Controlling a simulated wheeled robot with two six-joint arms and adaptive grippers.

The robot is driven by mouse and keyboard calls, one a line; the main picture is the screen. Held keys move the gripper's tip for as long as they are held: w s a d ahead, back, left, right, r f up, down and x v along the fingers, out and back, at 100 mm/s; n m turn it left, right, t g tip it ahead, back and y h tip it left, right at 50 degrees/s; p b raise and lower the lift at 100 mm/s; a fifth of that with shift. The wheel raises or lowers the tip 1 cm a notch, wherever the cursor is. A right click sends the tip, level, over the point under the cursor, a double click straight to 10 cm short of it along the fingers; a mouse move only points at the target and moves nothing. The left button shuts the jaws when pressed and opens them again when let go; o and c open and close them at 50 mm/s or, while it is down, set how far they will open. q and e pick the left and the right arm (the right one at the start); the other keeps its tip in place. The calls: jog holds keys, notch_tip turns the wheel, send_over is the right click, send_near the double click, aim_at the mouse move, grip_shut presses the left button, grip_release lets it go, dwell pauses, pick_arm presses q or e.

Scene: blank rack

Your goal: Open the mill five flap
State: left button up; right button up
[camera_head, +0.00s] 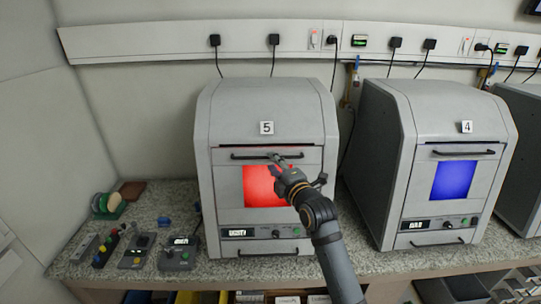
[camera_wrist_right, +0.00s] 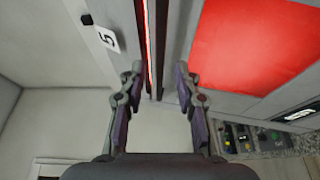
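The mill marked 5 (camera_head: 266,100) is a grey cabinet at the centre of the head view. Its front flap (camera_head: 226,175) has a dark bar handle (camera_head: 245,156) near the top and a glowing red window (camera_head: 258,186). The flap looks shut or nearly so. My right gripper (camera_head: 278,158) is at the right part of the handle. In the wrist view my right gripper (camera_wrist_right: 158,82) is open, its fingers on either side of the dark handle bar (camera_wrist_right: 161,45). I cannot tell whether they touch it. My left gripper is not in view.
The mill marked 4 (camera_head: 440,120), with a blue window, stands to the right. A socket rail (camera_head: 170,42) with plugs runs along the wall.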

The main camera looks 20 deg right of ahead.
jog(key=w, duration=0.2)
jog(key=shift+w, duration=0.35)
jog(key=shift+a, duration=0.1)
grip_shut()
jog(key=shift+f, duration=0.1)
